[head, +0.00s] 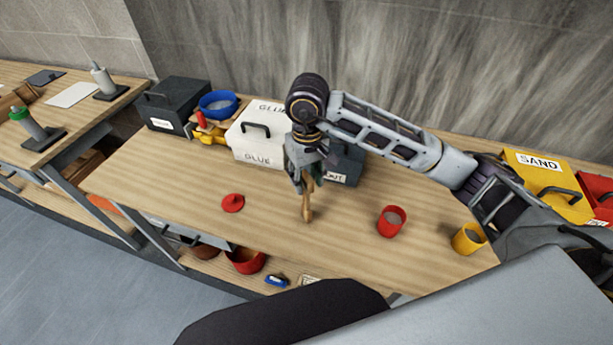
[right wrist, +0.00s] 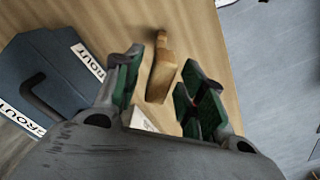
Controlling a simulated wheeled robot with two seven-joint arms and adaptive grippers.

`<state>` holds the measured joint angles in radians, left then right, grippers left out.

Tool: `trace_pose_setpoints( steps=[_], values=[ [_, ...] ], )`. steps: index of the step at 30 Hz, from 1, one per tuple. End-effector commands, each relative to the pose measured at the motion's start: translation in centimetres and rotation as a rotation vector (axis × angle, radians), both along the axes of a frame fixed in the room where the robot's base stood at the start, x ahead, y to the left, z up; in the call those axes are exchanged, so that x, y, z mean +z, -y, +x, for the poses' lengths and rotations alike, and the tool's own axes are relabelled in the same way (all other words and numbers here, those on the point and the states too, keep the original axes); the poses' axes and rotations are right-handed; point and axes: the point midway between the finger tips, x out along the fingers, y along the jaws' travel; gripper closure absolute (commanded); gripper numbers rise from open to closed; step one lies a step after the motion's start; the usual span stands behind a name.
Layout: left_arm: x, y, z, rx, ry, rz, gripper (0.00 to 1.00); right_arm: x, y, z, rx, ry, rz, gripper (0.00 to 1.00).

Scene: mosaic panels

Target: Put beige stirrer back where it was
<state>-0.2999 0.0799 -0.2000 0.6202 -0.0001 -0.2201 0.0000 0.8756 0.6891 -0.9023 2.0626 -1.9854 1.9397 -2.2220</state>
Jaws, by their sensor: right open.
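The beige stirrer (head: 307,206) is a short wooden piece at the middle of the workbench, directly below my right gripper (head: 304,174). In the right wrist view the stirrer (right wrist: 162,72) shows in the gap between the two green-padded fingers of my right gripper (right wrist: 160,78). The fingers are apart, one on each side of it, and I see no contact. I cannot tell whether it stands or leans. Its upper part is partly hidden by the gripper in the head view. My left gripper is not in view.
A red cup (head: 391,222) and a yellow cup (head: 468,239) stand to the right. A red lid (head: 233,203) lies to the left. The white GLUE box (head: 257,135) and dark GROUT box (head: 346,166) are close behind the gripper. The bench front between lid and red cup is clear.

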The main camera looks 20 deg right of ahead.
Motion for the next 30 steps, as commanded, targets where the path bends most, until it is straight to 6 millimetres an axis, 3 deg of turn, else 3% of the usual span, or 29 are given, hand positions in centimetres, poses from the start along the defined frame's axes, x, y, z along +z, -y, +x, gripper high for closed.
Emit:
trace_pose_setpoints(
  steps=[13,30],
  values=[
    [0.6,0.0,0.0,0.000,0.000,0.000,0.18,0.4,0.0,0.0,0.000,-0.001,0.001,0.60],
    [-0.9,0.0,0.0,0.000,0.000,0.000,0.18,5.3,0.0,0.0,0.000,0.003,0.001,0.60]
  ],
)
